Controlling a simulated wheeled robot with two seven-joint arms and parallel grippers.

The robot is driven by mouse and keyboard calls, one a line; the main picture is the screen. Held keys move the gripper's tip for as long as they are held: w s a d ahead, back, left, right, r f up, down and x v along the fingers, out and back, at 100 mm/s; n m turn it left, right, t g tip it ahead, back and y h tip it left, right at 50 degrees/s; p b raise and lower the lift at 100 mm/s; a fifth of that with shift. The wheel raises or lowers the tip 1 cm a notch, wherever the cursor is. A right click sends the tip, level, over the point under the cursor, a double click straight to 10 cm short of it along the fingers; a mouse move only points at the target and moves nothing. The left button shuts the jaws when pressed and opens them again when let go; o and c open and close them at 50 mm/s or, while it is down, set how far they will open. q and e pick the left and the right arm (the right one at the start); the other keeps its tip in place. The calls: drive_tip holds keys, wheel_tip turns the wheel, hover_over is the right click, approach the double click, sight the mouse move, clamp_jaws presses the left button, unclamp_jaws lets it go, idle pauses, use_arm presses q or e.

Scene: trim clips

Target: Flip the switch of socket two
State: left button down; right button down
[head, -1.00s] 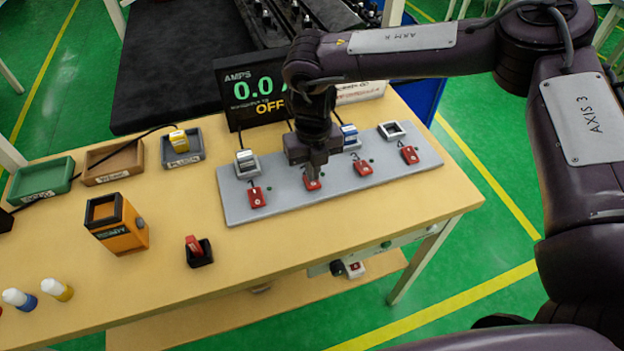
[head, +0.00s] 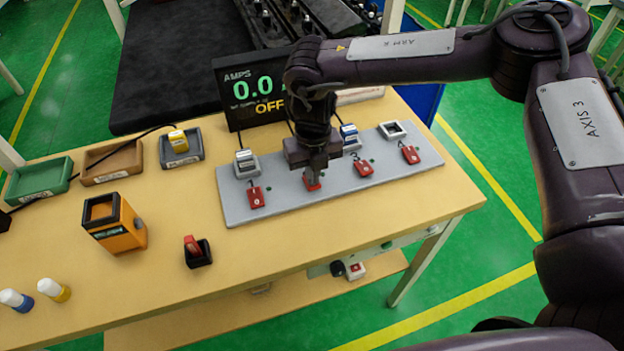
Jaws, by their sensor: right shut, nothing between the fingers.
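A grey panel (head: 288,205) on the table carries a row of red switches, each in front of a socket. The second red switch (head: 312,182) from the left is partly hidden by my right gripper (head: 315,179). My right gripper points down with its fingers shut and empty, at or just above this switch; I cannot tell if it touches. Socket two behind it is hidden by the gripper and wrist. The first switch (head: 256,197), third switch (head: 363,165) and fourth switch (head: 410,154) are clear of the gripper. My left gripper is out of view.
A display (head: 255,95) behind the panel reads 0.0 amps and OFF. A green tray (head: 40,178), a brown tray (head: 112,163) and a grey tray (head: 182,149) stand at left. An orange device (head: 115,225) and a red-and-black switch block (head: 198,251) stand in front.

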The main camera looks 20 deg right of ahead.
drive_tip(key=shift+s+f, duration=0.1)
drive_tip(key=shift+f, duration=0.25)
drive_tip(key=shift+r, duration=0.15)
drive_tip(key=shift+r+p, duration=0.8)
drive_tip(key=shift+r, duration=0.1)
wheel_tip(320, 180, up, 5)
drive_tip(key=p, duration=0.4)
